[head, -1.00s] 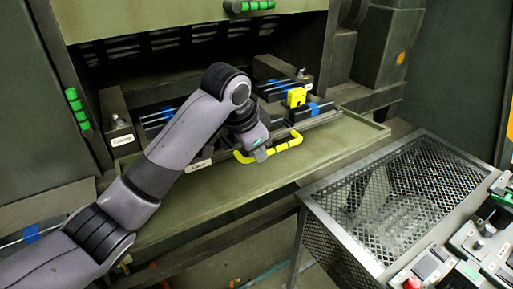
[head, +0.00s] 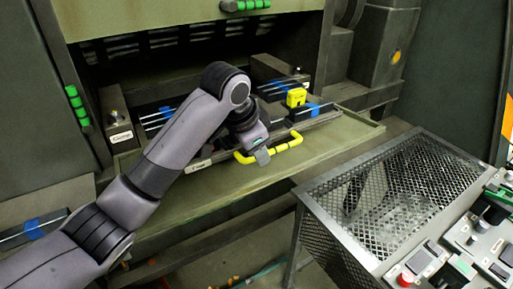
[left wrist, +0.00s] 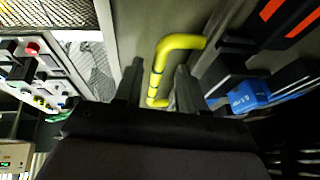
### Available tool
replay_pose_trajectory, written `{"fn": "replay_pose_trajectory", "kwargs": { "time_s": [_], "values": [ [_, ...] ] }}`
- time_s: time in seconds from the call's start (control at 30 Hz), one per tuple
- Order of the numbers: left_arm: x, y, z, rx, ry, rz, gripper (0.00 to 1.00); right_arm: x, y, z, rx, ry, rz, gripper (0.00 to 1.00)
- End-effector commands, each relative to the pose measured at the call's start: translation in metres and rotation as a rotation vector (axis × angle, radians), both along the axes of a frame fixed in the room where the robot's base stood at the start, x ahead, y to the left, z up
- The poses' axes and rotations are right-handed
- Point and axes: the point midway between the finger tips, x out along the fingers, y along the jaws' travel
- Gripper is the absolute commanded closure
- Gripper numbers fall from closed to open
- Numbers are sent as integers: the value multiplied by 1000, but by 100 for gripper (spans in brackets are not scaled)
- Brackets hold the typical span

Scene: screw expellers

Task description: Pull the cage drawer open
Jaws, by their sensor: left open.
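The yellow handle (head: 282,147) sticks out from the front of the dark cage drawer (head: 318,121), above the green ledge. My left gripper (head: 262,157) is at the handle, close to its left part in the head view. In the left wrist view the two fingers of my left gripper (left wrist: 158,78) are apart, and the yellow handle (left wrist: 178,43) runs between them. I cannot tell whether a finger touches it. My arm hides part of the drawer front. My right gripper is not in view.
A yellow block (head: 296,97) and blue-taped parts sit behind the handle. The green ledge (head: 345,148) lies below it. A mesh-topped stand (head: 385,190) is at right front, beside a control panel (head: 470,245) with buttons. Some floor shows between ledge and stand.

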Motion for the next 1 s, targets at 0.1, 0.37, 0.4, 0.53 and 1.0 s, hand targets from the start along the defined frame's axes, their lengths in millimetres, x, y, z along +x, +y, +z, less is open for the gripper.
{"fn": "replay_pose_trajectory", "kwargs": {
  "time_s": [0.1,0.37,0.4,0.53,1.0],
  "values": [
    [-4,3,14,-1,-6,0,60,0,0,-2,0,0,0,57],
    [-19,12,51,-1,-5,-1,60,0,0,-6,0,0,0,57],
    [-21,12,55,-2,-5,-1,60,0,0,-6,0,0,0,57],
    [-24,14,63,-1,-4,-1,60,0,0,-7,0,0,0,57],
    [-25,15,63,-1,-2,0,60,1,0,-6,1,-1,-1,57]
  ]
}}
